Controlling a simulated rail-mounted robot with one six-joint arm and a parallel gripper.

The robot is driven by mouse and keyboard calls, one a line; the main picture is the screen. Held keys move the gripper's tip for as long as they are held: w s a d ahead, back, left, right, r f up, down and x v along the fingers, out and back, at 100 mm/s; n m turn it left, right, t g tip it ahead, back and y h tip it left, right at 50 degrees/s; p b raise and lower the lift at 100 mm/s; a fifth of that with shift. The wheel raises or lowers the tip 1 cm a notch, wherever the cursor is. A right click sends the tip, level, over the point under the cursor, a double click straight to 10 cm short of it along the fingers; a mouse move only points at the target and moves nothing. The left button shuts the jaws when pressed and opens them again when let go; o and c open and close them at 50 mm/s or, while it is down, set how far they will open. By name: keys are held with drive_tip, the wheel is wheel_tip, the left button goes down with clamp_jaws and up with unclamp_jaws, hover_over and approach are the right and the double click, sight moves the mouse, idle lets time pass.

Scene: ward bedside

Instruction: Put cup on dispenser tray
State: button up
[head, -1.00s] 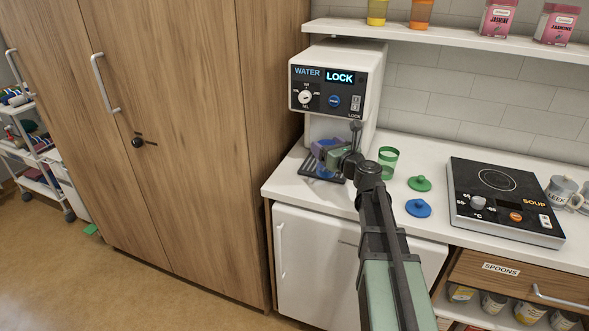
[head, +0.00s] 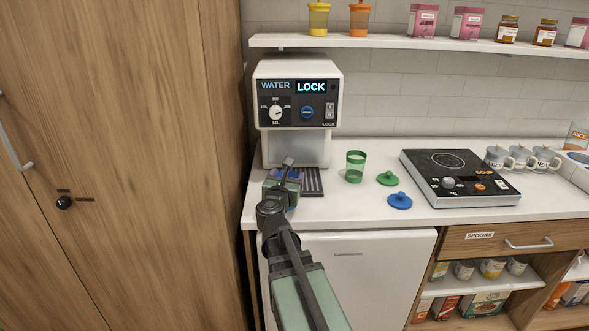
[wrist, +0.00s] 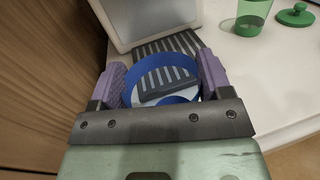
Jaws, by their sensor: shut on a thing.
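My gripper (head: 283,184) is shut on a blue-rimmed cup (wrist: 163,62), with one purple finger on each side in the wrist view (wrist: 162,78). In the head view the gripper hides most of the cup. The dark slatted dispenser tray (head: 312,182) lies on the counter at the foot of the white water dispenser (head: 303,138). My gripper is at the tray's front left. In the wrist view tray slats show beyond the cup (wrist: 165,44) and also through it. I cannot tell whether the cup touches the tray.
A green cup (head: 355,167) stands right of the tray, with a green lid (head: 387,178) and a blue lid (head: 400,201) beside it. A black hot plate (head: 460,178) is further right. A wooden cabinet (head: 130,170) stands close on the left. A shelf (head: 420,44) runs above.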

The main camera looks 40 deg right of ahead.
sight(289, 173)
drive_tip(key=x, duration=1.5)
drive_tip(key=shift+w+d, duration=0.1)
drive_tip(key=shift+w, duration=0.15)
drive_tip(key=shift+d+f, duration=0.1)
drive_tip(key=shift+f, duration=0.15)
drive_tip(key=shift+r, duration=0.15)
drive_tip(key=shift+f+b, duration=0.2)
drive_tip(key=shift+b, duration=0.1)
drive_tip(key=o, duration=0.9)
drive_tip(key=shift+r, duration=0.1)
drive_tip(key=v, duration=1.2)
drive_tip(key=shift+r, duration=0.1)
